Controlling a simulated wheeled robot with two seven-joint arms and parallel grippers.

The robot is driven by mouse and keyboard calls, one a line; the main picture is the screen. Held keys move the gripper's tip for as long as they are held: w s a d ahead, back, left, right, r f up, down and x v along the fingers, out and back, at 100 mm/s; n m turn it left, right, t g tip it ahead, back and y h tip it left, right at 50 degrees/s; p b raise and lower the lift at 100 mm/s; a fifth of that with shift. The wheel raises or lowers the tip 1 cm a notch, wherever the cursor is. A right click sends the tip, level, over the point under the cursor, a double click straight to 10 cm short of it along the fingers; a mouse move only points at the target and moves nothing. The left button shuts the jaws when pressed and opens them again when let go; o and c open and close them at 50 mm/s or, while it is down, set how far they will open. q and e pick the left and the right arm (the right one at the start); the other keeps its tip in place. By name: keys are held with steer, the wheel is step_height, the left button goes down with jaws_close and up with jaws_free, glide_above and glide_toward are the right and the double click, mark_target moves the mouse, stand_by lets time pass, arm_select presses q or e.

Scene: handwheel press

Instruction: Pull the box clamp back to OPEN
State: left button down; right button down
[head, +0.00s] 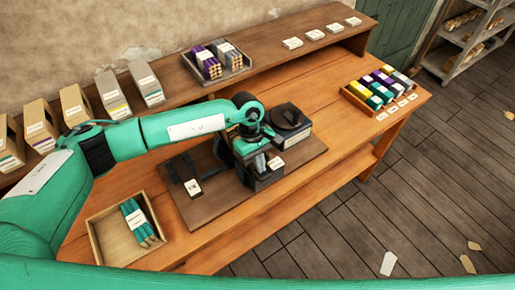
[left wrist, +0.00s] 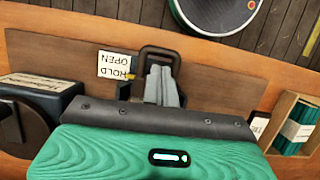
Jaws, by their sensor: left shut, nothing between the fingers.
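The box clamp shows in the left wrist view as a dark loop-shaped handle (left wrist: 158,52) beside an upside-down card reading HOLD OPEN (left wrist: 113,65). My left gripper (left wrist: 161,75) is shut, with its grey fingers overlapping the loop; nothing shows between them. I cannot tell whether the fingers touch the loop. In the head view the left gripper (head: 262,161) is over the dark press box (head: 263,181) on the bench, and my wrist hides part of it. My right gripper is not in view.
A round-topped black block (head: 288,118) stands behind the press on the brown board (head: 205,211). A wooden tray (head: 102,244) with green pencils lies at front left.

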arm_select(q)
steer(key=shift+s+d+f, duration=0.1)
steer(key=shift+f, duration=0.35)
steer(key=shift+s+d+f+b, duration=0.25)
steer(key=shift+s+d+b, duration=0.3)
steer(key=shift+b, duration=0.4)
steer(key=shift+s+d+r, duration=0.15)
steer(key=shift+s, duration=0.3)
steer(key=shift+r, duration=0.15)
